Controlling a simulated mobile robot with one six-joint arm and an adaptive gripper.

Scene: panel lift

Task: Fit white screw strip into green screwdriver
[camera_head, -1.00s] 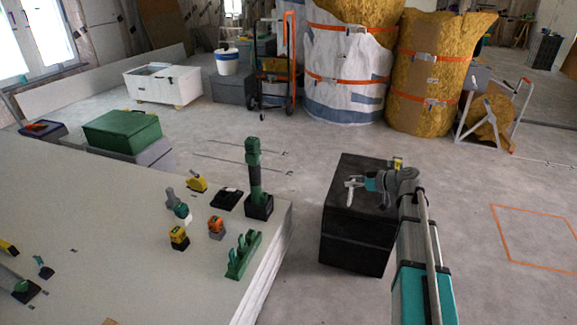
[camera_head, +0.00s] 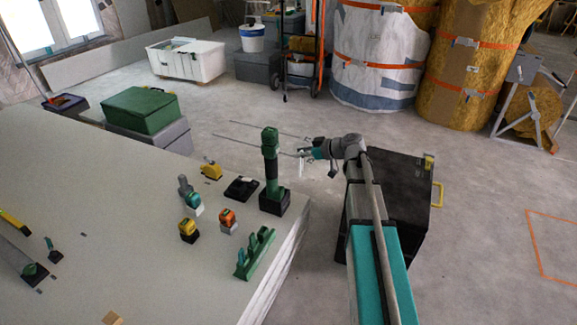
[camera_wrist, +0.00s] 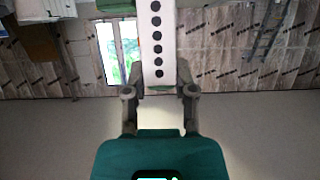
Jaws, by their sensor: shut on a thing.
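The green screwdriver (camera_head: 270,143) stands upright in a black holder (camera_head: 274,203) at the right edge of the white table. My gripper (camera_head: 308,154) is just right of its upper part in the head view, and a gap shows between them. In the wrist view my gripper (camera_wrist: 160,88) is shut on the white screw strip (camera_wrist: 157,40), a white band with a row of black dots. The strip also shows small and pale in the head view (camera_head: 301,166). Green parts show behind the strip in the wrist view; I cannot tell what they belong to.
The white table (camera_head: 110,215) carries a green rack (camera_head: 256,252), a yellow tool (camera_head: 211,170), an orange tool (camera_head: 227,219) and other small tools. A black box (camera_head: 400,185) stands below and right of my arm. Open floor lies behind the table.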

